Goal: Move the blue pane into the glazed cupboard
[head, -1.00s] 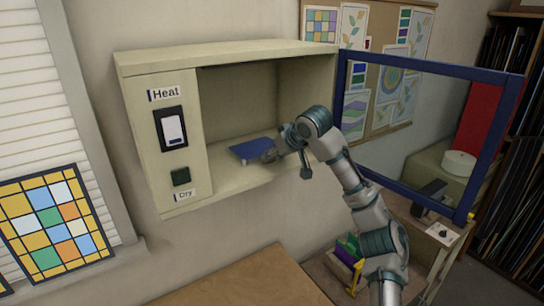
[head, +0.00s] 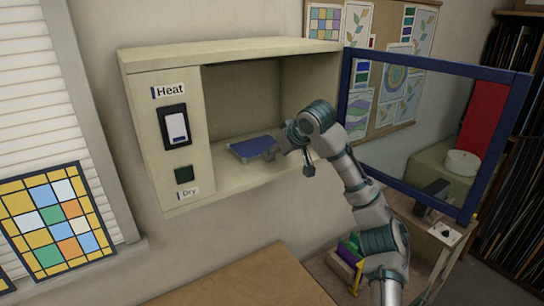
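The cream cupboard (head: 232,50) hangs on the wall with its blue-framed glass door (head: 523,95) swung wide open to the right. The blue pane (head: 250,147) lies flat or nearly so inside, low over the cupboard floor near the front. My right gripper (head: 270,154) is inside the opening at the pane's right edge. Its fingers are small and partly hidden, so I cannot tell whether they are closed on the pane or whether the pane rests fully on the floor. My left gripper is not in view.
A Heat switch (head: 175,127) and a green Dry button (head: 184,175) are on the cupboard's left panel. A wooden table (head: 245,280) is below. A side bench with a white round object (head: 462,163) stands at right, behind the door. A rack (head: 350,252) with coloured panes is below.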

